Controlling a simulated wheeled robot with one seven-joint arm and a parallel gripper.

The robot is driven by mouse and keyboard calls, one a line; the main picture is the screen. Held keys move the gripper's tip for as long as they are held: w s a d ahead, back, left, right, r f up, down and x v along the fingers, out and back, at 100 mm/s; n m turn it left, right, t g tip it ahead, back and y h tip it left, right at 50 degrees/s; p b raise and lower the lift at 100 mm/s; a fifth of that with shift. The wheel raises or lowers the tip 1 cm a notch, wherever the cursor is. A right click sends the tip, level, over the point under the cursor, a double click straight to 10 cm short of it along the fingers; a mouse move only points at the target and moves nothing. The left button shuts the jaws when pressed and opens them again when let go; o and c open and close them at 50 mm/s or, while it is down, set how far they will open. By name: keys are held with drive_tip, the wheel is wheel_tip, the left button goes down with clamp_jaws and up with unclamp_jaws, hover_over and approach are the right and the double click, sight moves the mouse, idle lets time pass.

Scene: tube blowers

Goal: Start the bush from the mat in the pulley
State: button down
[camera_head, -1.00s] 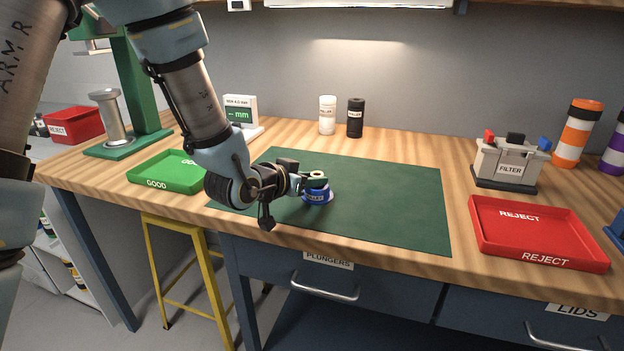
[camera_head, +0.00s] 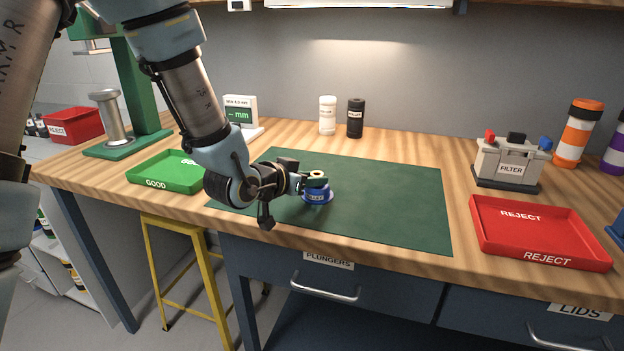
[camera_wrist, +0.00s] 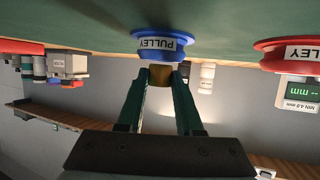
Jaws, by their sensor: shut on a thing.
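The blue pulley (camera_head: 318,194) rests on the green mat (camera_head: 390,205), and it also shows in the wrist view (camera_wrist: 161,45) with its PULLEY label. My gripper (camera_head: 316,181) is directly over it. In the wrist view my gripper (camera_wrist: 160,78) is shut on a small brass-coloured bush (camera_wrist: 161,77). The bush is at the pulley's top centre and appears to touch it or nearly so. I cannot tell whether its lower end is inside the bore. A red pulley (camera_wrist: 290,56) shows at the right of the wrist view; my arm seems to hide it in the head view.
A green GOOD tray (camera_head: 150,184) is at the left and a red REJECT tray (camera_head: 540,259) at the right. The filter box (camera_head: 508,163), two small bottles (camera_head: 328,115) and the mm gauge (camera_head: 240,112) stand further back. The mat's right half is clear.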

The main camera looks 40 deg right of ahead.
drive_tip(key=shift+f+b, duration=0.55)
drive_tip(key=shift+b, duration=0.05)
